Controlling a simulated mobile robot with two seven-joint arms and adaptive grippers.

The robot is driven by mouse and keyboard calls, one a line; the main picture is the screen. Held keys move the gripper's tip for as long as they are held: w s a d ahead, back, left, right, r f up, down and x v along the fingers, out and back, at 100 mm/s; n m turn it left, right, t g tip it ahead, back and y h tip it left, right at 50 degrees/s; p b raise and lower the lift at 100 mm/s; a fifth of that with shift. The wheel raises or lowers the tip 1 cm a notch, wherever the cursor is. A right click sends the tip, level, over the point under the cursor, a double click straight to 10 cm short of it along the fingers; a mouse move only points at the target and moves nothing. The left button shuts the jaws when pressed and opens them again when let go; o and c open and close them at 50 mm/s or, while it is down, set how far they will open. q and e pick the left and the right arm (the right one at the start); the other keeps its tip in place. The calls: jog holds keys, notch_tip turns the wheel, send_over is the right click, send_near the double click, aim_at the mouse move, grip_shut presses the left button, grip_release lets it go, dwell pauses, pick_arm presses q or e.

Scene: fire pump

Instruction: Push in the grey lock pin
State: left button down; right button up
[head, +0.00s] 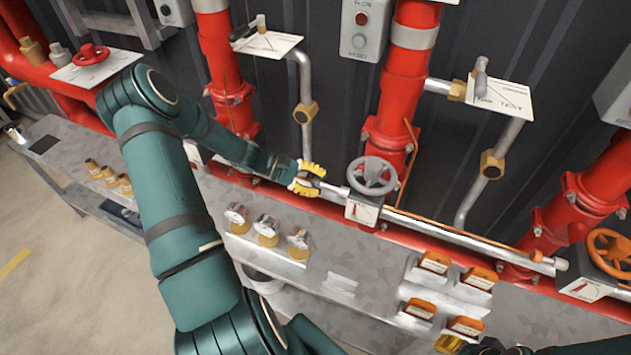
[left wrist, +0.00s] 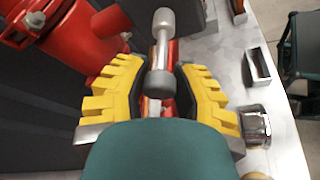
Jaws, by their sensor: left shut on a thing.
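The grey lock pin (left wrist: 160,82) shows in the left wrist view as a dark grey knob on a thin silver shaft, with a paler cap at the far end. In the head view its silver shaft (head: 336,189) sticks out left of a grey handwheel. My left gripper (head: 308,180) has yellow fingers on both sides of the knob and is shut on it; the fingers also show in the left wrist view (left wrist: 160,98). The fingers hide the knob in the head view. A yellow bit at the bottom edge of the head view seems to be my right gripper (head: 449,343), mostly cut off.
The grey handwheel (head: 372,176) sits above a small gauge plate (head: 362,211). A long silver bar (head: 455,236) runs right from it, before red pipes (head: 390,95). The grey shelf (head: 345,245) below carries gauges (head: 267,230) and orange-topped blocks (head: 433,262).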

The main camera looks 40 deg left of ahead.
aim_at(319, 183)
pick_arm(q)
jog(key=d, duration=0.1)
jog(key=w+d, duration=0.1)
jog(key=d, duration=0.1)
jog(key=shift+p, duration=0.3)
jog(key=c, duration=0.7)
grip_release()
jog(key=shift+a, duration=0.15)
jog(key=v, duration=1.1)
jog(key=shift+s+a+r, duration=0.2)
jog(key=shift+a, duration=0.1)
